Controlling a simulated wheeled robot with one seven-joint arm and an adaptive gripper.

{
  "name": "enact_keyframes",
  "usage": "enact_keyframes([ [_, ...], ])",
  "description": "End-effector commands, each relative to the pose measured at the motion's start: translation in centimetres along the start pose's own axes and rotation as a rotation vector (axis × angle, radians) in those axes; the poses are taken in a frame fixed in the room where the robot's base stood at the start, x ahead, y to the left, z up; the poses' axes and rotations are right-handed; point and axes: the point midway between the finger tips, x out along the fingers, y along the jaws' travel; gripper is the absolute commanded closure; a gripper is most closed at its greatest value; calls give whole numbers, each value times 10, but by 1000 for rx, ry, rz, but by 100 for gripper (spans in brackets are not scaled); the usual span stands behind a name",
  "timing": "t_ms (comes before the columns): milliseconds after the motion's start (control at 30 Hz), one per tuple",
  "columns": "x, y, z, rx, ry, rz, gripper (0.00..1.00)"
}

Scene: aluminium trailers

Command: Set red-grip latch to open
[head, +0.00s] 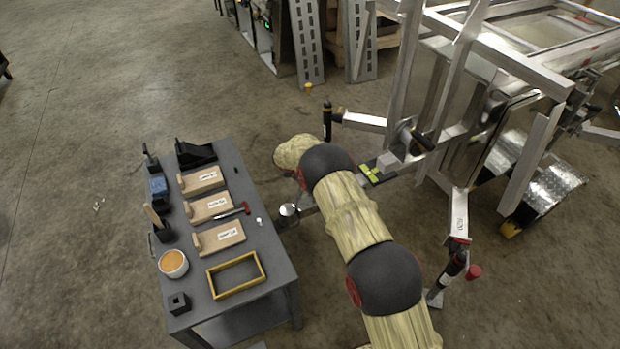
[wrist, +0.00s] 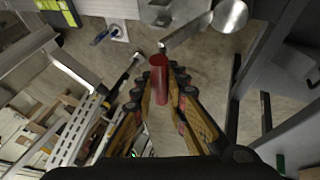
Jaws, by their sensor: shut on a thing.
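The red grip (wrist: 158,80) of the latch is a red cylinder, seen in the wrist view between the two fingers of my gripper (wrist: 160,95), which is shut on it. A flat metal bar (wrist: 187,30) runs from near the top of the grip toward a round silver piece (wrist: 231,15). In the head view a round silver piece (head: 288,211) with a short bar shows beside the table, left of my arm. My arm hides my gripper and the red grip there.
A grey table (head: 280,255) with wooden blocks, a yellow frame and a cup stands left of my arm. The aluminium trailer frame (head: 500,55) with black-handled levers (head: 327,122) is at the right. A red knob (head: 473,272) sits low right. Floor at the upper left is clear.

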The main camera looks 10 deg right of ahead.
Motion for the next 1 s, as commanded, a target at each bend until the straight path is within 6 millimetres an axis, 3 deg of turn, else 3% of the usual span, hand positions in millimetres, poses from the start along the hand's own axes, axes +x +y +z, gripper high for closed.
enact_keyframes([
  [33,6,-17,9,-5,-11,-8,100],
  [300,-3,-48,10,-6,-23,-6,100],
  [500,-7,-72,11,-57,-28,108,100],
  [1000,-11,-95,10,-110,-33,251,100],
])
